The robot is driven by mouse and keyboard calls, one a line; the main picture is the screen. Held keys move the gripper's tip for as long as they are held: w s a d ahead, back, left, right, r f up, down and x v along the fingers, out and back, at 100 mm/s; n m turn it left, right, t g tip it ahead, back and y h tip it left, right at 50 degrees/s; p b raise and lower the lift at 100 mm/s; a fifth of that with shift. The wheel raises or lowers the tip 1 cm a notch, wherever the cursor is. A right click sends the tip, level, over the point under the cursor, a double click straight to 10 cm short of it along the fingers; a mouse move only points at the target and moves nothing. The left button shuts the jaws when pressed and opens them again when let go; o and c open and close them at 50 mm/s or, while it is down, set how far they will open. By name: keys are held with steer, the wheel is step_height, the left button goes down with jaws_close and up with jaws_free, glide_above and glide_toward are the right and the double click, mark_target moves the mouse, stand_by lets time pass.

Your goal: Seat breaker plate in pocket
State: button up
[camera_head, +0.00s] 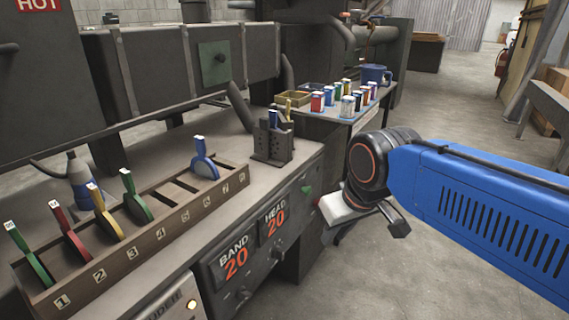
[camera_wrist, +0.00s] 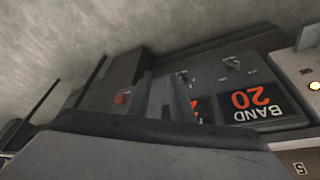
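A wooden rack (camera_head: 150,247) with numbered slots stands on the bench at the left. Several disc-shaped plates with coloured handles sit in it: green (camera_head: 30,260), red (camera_head: 70,235), yellow (camera_head: 105,215), another green (camera_head: 135,200), and blue (camera_head: 204,165) toward its far end. Empty slots show between the second green plate and the blue one. I cannot tell which of these is the breaker plate, and I cannot make out the pocket. My gripper (camera_head: 367,232) hangs right of the bench front, away from the rack, fingers apart and seemingly empty. Its fingers also show in the wrist view (camera_wrist: 166,98).
A dark holder (camera_head: 270,143) with a blue-handled tool stands on the bench. The bench front has BAND and HEAD displays (camera_head: 236,257). Open floor lies to the right.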

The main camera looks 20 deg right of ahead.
steer(key=w+a+r+n+g, duration=0.2)
steer(key=w+a+r+n, duration=0.1)
steer(key=w+r, duration=1.25)
steer(key=w+a+r+n+g, duration=0.2)
steer(key=w+a+r+n, duration=0.15)
steer(key=w+r, duration=1.25)
glide_above(264, 118)
steer(key=f, duration=0.8)
steer(key=shift+d+f, duration=0.25)
steer(key=shift+f, duration=0.15)
steer(key=shift+w+a+f, duration=0.1)
steer(key=shift+f, duration=1.3)
steer(key=shift+a+f, duration=0.1)
steer(key=shift+f, duration=1.25)
jaws_close()
steer(key=shift+r, duration=0.1)
